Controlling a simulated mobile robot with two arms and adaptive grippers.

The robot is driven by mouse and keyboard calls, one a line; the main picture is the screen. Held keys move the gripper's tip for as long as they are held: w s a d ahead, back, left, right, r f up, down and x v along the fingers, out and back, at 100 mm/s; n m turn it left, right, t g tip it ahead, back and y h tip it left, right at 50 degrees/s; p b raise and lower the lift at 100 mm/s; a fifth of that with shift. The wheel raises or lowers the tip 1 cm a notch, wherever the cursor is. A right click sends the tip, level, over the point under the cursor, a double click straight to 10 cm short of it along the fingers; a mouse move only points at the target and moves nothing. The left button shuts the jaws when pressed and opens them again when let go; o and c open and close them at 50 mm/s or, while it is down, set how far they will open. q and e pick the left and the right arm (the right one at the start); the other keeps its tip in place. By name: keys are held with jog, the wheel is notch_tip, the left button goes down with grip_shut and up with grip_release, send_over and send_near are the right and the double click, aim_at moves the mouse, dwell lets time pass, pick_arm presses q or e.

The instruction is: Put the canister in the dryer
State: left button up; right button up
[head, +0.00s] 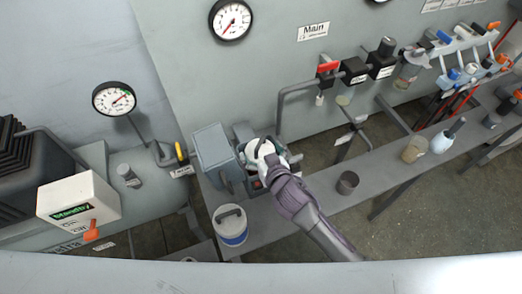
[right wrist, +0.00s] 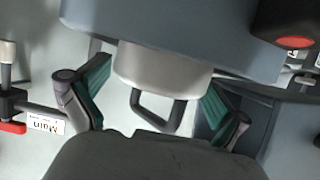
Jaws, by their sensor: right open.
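A pale grey canister with a dark loop handle (right wrist: 160,78) shows in the right wrist view, its far end up against a blue-grey body that seems to be the dryer (right wrist: 170,22). In the head view the dryer is the blue-grey box assembly (head: 212,147) on the shelf. My right gripper (head: 262,162) is at its right side; in the wrist view its green-padded fingers (right wrist: 155,95) are open on either side of the handle, apart from it. How deep the canister sits is hidden. Another white canister with a blue band (head: 231,228) stands upright on the shelf. My left gripper is out of view.
A dark cup (head: 347,183) stands on the shelf right of my arm. Pipes and valves (head: 328,80) line the wall behind. A white "Standby" box (head: 80,203) is at left. A yellow-handled valve (head: 181,153) is left of the dryer.

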jog(key=shift+r, duration=0.15)
jog(key=b+v, duration=0.1)
jog(key=v, duration=1.1)
dwell(0.9)
